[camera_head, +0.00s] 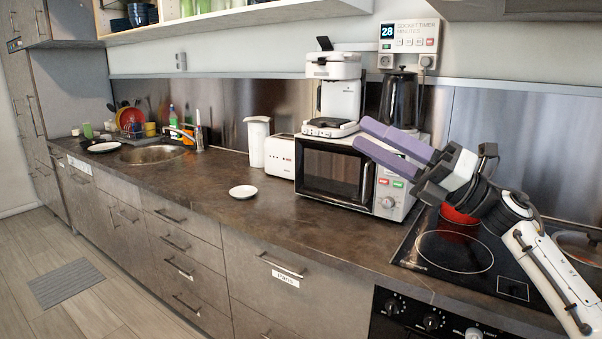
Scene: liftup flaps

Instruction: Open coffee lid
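The white coffee machine (340,98) stands on top of the microwave. Its white upper part (334,67) overhangs the body, and a small dark flap (324,43) sticks up from its top, tilted. My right gripper (361,131) comes in from the right, with two purple fingers pointing left toward the machine. The fingers look apart, with nothing seen between them. In the picture they lie below and right of the coffee machine, in front of the microwave top; contact cannot be made out. My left gripper is not in view.
The microwave (330,172) stands on the dark counter (205,190). A black kettle (399,98) is behind my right gripper. A toaster (280,156) and white jug (257,142) stand left. A stove (450,250) with a red pot (458,214) lies under my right arm. A saucer (243,191) sits mid-counter.

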